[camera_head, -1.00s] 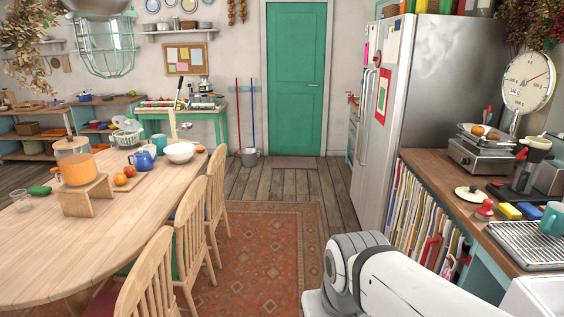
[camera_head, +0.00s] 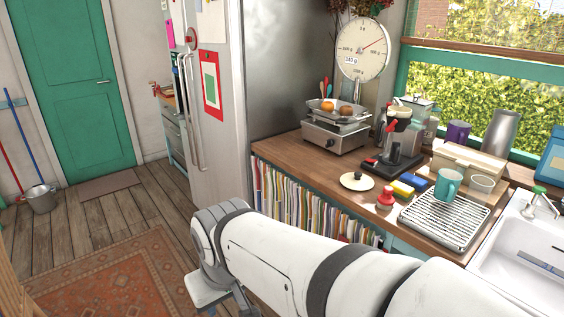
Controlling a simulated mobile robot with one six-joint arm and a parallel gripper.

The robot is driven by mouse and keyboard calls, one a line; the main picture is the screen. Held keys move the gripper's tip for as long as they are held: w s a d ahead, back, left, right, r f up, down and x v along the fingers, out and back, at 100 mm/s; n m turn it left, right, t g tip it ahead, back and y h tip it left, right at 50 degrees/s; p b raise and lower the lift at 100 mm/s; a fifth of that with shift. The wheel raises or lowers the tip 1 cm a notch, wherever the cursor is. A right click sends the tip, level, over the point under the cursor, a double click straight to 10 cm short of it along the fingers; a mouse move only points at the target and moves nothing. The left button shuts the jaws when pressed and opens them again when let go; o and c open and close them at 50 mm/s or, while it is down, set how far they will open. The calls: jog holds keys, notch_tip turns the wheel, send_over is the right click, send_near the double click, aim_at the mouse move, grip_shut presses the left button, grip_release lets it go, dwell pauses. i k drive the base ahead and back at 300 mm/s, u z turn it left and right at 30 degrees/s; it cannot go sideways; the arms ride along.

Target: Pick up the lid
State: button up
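My white arm reaches across the bottom of the view, in front of and below the counter. The arm bends down at the left, clear of the lid. My gripper's fingers do not show.
A kitchen scale (camera_head: 338,125) stands behind the lid. A black-based appliance (camera_head: 395,158) is behind right. A red-topped item (camera_head: 386,197), sponges (camera_head: 405,185), a teal mug (camera_head: 448,184) and a drying rack (camera_head: 447,215) are to the right. The fridge (camera_head: 215,110) stands left.

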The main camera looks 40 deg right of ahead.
aim_at(357, 181)
jog(key=z, duration=0.85)
jog(key=i, duration=1.4)
jog(key=z, duration=0.9)
jog(key=k, duration=0.75)
jog(key=z, duration=0.15)
jog(key=i, duration=0.85)
jog(key=u, duration=0.1)
